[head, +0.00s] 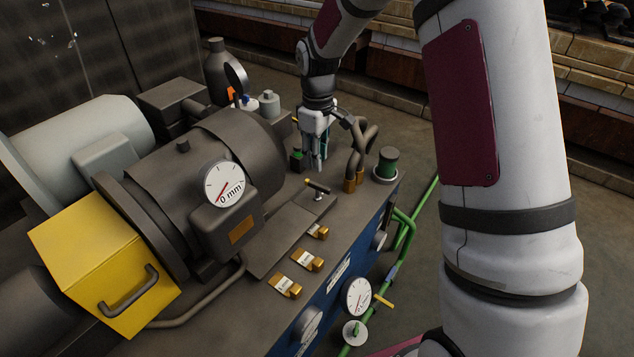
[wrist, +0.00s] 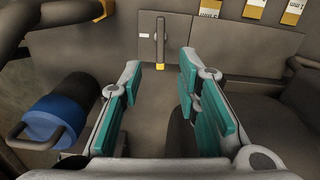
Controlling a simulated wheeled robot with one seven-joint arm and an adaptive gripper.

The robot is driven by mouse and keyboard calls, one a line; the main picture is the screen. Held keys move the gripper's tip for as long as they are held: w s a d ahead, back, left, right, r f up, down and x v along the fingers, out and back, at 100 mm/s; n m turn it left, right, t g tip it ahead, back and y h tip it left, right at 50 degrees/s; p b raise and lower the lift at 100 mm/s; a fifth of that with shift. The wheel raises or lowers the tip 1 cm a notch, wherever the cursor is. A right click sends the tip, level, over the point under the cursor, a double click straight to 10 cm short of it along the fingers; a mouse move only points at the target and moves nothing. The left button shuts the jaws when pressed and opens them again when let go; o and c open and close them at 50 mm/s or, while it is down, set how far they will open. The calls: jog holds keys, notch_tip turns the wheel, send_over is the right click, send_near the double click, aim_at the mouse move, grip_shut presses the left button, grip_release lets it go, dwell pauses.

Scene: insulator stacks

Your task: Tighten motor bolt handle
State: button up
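A small bolt handle (head: 317,187) with a yellow tip stands on the grey machine bed in the head view. In the wrist view the handle (wrist: 160,42) lies upright in the picture on a flat plate, beyond my fingertips and roughly centred between them. My gripper (head: 314,166) is above the bed, just behind the handle in the head view. In the wrist view my gripper (wrist: 161,72) is open, with teal pads apart and nothing between them. A dial reading 0 mm (head: 225,184) sits on the dark motor (head: 215,140).
Curved pipes (head: 359,150) and a green-topped cylinder (head: 387,164) stand right of my gripper. A blue cylinder with a handle (wrist: 52,112) is left of my fingers. Several brass labelled blocks (head: 308,260) line the bed's front edge. A yellow box (head: 95,255) is at left.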

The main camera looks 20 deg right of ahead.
aim_at(318, 184)
notch_tip(318, 184, down, 9)
jog(key=shift+r+b, duration=0.15)
jog(key=shift+b, duration=0.95)
jog(key=shift+c, duration=0.6)
grip_shut()
